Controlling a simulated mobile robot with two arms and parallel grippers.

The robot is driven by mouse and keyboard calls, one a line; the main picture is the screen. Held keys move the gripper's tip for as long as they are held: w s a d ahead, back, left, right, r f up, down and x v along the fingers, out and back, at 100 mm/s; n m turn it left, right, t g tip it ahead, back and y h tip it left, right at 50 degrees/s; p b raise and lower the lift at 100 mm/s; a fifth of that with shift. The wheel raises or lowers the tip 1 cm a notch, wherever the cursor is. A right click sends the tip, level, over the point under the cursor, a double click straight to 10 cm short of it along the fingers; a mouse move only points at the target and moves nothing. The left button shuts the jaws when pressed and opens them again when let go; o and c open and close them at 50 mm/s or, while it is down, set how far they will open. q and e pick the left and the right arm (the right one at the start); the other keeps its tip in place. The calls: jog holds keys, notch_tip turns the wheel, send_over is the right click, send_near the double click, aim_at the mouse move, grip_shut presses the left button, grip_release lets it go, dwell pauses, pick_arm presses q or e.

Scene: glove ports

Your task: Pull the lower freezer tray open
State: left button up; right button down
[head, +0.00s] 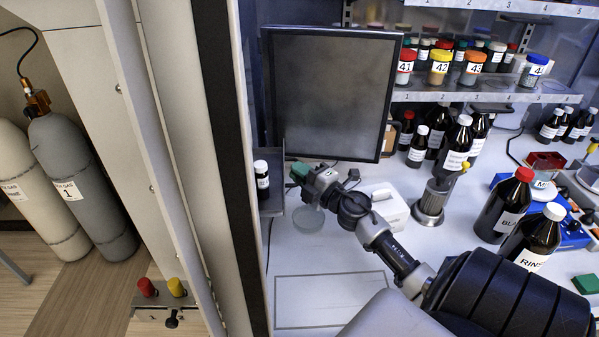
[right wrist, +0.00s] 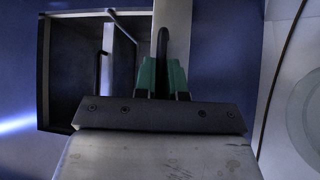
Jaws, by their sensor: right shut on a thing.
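My right gripper (head: 298,172) reaches in from the lower right, to the right side of a small grey shelf-like unit below the dark screen. In the right wrist view its green fingers (right wrist: 162,78) are shut on a dark curved handle (right wrist: 162,45). The handle stands in front of a pale grey upright panel (right wrist: 176,18), which looks like the tray front. Left of it is a dark open compartment (right wrist: 75,75) with thin rods across it. The tray's inside is hidden, and I cannot tell how far out it is. My left gripper is out of view.
A dark bottle (head: 262,178) stands at the grey unit. A clear round dish (head: 308,220) lies just below my gripper. A white box (head: 385,207), a metal stand (head: 431,205) and large brown bottles (head: 503,207) are to the right. The outlined front bench area (head: 330,300) is clear.

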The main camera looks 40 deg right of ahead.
jog(key=s+d+b, duration=0.1)
jog(key=s+d, duration=0.1)
jog(key=d, duration=0.1)
jog(key=shift+s+d, duration=0.15)
jog(key=shift+s, duration=0.25)
jog(key=c, duration=1.5)
grip_release()
jog(key=shift+w, duration=0.1)
jog(key=shift+c, duration=0.2)
jog(key=o, duration=0.3)
jog(key=shift+o, duration=0.2)
